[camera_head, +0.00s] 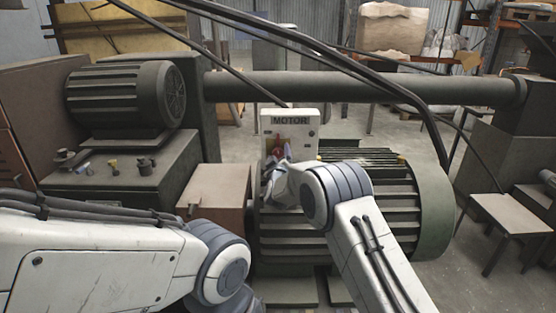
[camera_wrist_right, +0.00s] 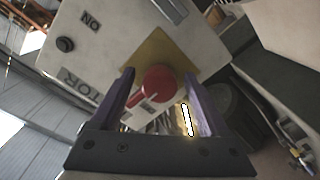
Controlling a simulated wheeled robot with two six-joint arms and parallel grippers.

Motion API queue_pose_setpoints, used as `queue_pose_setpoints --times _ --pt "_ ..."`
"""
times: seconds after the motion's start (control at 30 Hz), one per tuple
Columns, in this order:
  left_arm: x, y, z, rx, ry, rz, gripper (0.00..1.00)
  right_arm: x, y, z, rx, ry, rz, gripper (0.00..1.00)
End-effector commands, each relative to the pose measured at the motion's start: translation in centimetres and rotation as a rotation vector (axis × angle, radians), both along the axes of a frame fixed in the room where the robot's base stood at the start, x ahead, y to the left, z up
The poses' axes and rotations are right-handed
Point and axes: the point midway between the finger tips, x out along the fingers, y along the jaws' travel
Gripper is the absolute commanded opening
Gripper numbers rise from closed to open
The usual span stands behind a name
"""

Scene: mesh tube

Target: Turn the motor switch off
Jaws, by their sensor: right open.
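A pale switch box (camera_head: 308,130) labelled MOTOR stands on the large green motor (camera_head: 428,205) in the head view. The red rotary switch (camera_wrist_right: 160,82) sits on a yellow plate (camera_wrist_right: 158,50) on the box face in the right wrist view. Its red handle with a pale mark points to the lower left in that view. My right gripper (camera_wrist_right: 158,76) is open, with a purple finger on each side of the red switch. I cannot tell whether either finger touches it. An ON label (camera_wrist_right: 91,19) is on the box. My left gripper is outside the frame.
A smaller dark motor (camera_head: 125,95) sits on a machine block at the left. A thick horizontal pipe (camera_head: 400,88) and black cables cross behind and above the box. A small table (camera_head: 508,213) is at the right. My left forearm crosses the lower left.

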Motion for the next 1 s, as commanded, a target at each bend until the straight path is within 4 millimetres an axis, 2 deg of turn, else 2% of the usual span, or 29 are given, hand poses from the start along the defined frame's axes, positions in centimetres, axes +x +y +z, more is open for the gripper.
queue_pose_setpoints --times 0.17,0.6,0.8,1.0 --pt "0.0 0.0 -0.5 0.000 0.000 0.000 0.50 -1.7 0.1 0.0 -0.001 0.000 0.001 0.79" --pt "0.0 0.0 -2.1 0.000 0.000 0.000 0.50 -8.8 0.1 -0.1 -0.002 0.000 0.002 0.79" --pt "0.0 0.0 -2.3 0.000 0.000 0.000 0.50 -10.2 0.0 -0.1 -0.001 0.001 0.001 0.79" --pt "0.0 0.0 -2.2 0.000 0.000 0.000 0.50 -10.3 0.0 0.0 0.000 0.001 0.001 0.79"
